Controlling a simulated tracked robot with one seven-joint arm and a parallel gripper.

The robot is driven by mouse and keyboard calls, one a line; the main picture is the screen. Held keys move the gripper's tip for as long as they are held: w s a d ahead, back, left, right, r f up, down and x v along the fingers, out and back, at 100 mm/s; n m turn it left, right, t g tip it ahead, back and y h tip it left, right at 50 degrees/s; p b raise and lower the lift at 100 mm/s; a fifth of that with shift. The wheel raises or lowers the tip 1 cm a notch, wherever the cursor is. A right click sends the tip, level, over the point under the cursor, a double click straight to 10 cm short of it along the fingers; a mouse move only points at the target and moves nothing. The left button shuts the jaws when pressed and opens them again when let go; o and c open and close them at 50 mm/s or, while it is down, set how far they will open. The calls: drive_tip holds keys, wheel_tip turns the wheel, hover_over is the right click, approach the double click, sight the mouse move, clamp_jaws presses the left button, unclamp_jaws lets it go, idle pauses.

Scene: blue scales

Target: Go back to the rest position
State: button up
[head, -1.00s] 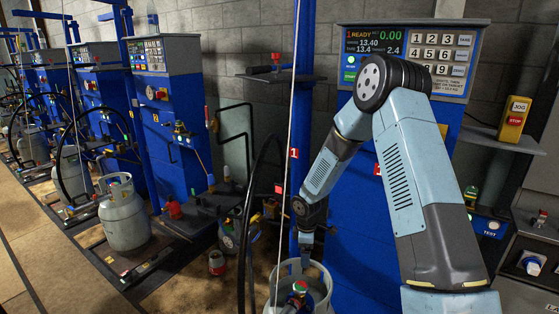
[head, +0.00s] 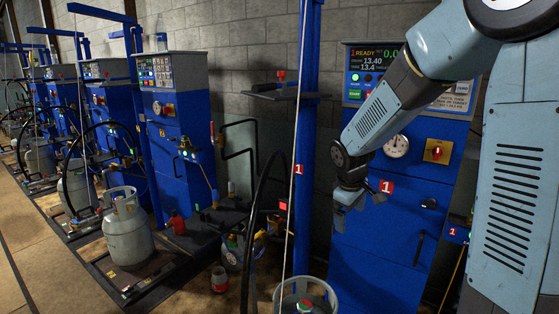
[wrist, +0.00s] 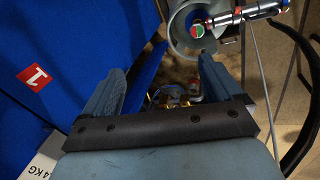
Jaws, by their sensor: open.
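My gripper (head: 345,208) is open and empty in front of the blue scale cabinet (head: 385,230) marked 1. It is raised above the gas cylinder (head: 305,287) at the bottom of the head view. In the wrist view the two fingers of my gripper (wrist: 160,85) are spread apart with nothing between them. The cylinder's grey collar (wrist: 180,30) and its valve with a red and green top show beyond the fingertips. My arm fills the right of the head view and hides part of the cabinet's display.
A blue post (head: 305,130) with a small shelf (head: 280,92) stands left of my gripper. A black hose (head: 262,200) loops beside it. More blue scales with grey cylinders (head: 128,228) line the left. A brick wall (head: 240,40) is behind.

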drive_tip(key=s+d+r+m+t, duration=0.1)
drive_tip(key=s+d+r+m, duration=0.1)
drive_tip(key=s+r+m, duration=0.2)
drive_tip(key=s+d+r+m+t+y, duration=0.1)
drive_tip(key=s+r+m, duration=0.4)
drive_tip(key=s+r, duration=0.6)
drive_tip(key=shift+s+d+t+y, duration=0.3)
drive_tip(key=shift+s+d+t, duration=0.15)
drive_tip(key=shift+s, duration=4.4)
